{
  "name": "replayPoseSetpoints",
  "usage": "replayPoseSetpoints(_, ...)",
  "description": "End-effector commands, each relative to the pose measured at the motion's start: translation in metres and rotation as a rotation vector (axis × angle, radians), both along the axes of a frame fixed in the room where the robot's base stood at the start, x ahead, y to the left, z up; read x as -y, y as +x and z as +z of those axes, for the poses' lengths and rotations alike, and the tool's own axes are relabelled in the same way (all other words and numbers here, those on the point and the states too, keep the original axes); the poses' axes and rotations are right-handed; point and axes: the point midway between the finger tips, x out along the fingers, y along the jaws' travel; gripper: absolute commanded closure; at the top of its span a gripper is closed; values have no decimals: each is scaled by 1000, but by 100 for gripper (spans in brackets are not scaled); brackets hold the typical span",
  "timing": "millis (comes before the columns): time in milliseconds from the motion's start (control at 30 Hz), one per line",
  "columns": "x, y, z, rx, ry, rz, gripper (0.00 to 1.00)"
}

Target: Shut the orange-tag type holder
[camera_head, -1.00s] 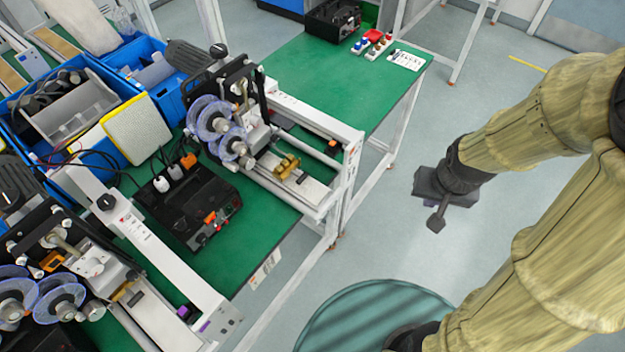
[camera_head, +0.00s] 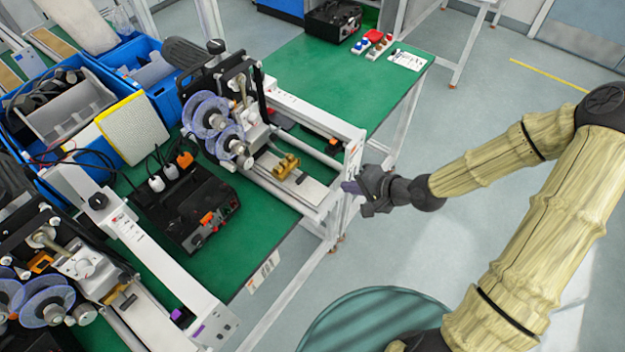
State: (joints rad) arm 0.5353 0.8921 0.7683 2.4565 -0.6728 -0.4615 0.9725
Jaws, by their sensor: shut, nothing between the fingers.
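The far coder machine (camera_head: 240,120) stands on the green table and has a small orange tag (camera_head: 334,142) on its white end frame. A brass type holder (camera_head: 286,167) sits on this machine's pale bed, to the right of the clear blue-tinted reels. How far the holder is open is too small to tell. My gripper (camera_head: 350,187) is shut and empty. In the picture it is right of the brass holder, by the machine's front end frame, pointing left. It appears apart from the holder; its exact distance from the frame cannot be told.
A second coder with a purple tag (camera_head: 178,314) stands at the near left. A black control box (camera_head: 190,212) with cables lies between the machines. Blue bins (camera_head: 150,75) are behind. A teal round surface (camera_head: 375,315) is below my arm. Floor to the right is clear.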

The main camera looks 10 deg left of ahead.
Motion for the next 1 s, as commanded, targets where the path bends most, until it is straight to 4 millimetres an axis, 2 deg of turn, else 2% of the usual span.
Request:
replayPoseSetpoints(267, -2, 0, -2, 0, -3, 3, 100)
replayPoseSetpoints(467, -14, 5, -13, -2, -4, 5, 100)
replayPoseSetpoints(1000, -72, 28, -60, -2, -5, 5, 100)
